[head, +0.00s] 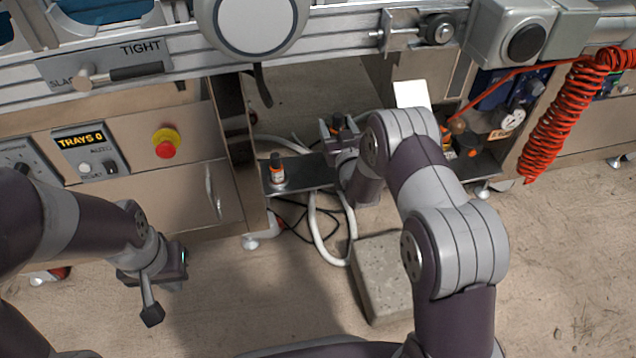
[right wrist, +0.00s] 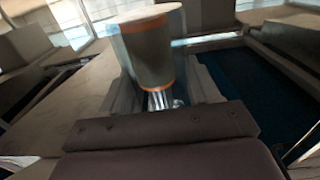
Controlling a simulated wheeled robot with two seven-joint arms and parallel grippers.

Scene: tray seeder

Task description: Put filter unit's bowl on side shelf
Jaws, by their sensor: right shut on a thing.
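In the right wrist view the bowl (right wrist: 150,57) stands between the fingers, grey with orange rings and a pale round end. The dark side shelf (head: 310,172) lies just below and left of this gripper; my arm hides part of it. I cannot tell whether the bowl touches it. My left gripper (head: 162,285) hangs in front of the machine, away from the shelf; its finger gap is unclear.
A small dark-capped bottle with an orange-white label (head: 277,172) stands on the shelf's left end. A concrete block (head: 380,280) and white hoses (head: 318,230) are below. A coiled red hose (head: 560,115) hangs at right. The machine's rail (head: 330,38) runs above.

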